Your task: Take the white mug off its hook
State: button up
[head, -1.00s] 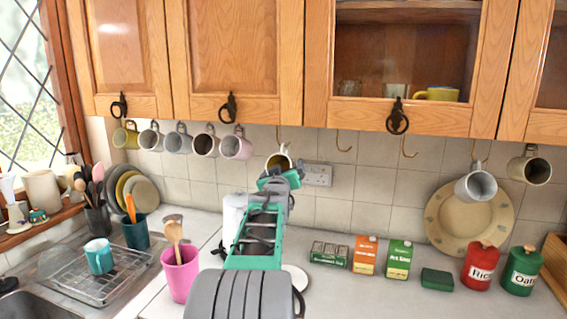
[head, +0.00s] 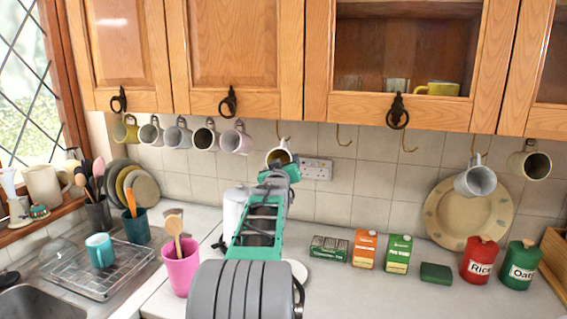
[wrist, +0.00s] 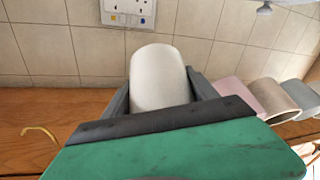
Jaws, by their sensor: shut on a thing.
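The white mug (head: 281,155) is below a hook under the cupboard in the head view, its open mouth showing, its lower part hidden by my gripper (head: 277,171). In the wrist view the mug's pale body (wrist: 158,72) sits between the two dark fingers of my gripper (wrist: 160,95), which is shut on it. A hook (head: 279,132) shows just above the mug. I cannot tell whether the handle still hangs on it.
A pink mug (head: 235,139) and several other mugs hang to the left. Two bare hooks are to the right, then a grey-white mug (head: 475,181) before a plate (head: 440,215). A wall socket (head: 316,169) is close behind. Cartons and canisters stand on the counter.

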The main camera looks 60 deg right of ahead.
jog(key=c, duration=0.5)
jog(key=shift+o, duration=0.2)
jog(key=shift+r, duration=0.1)
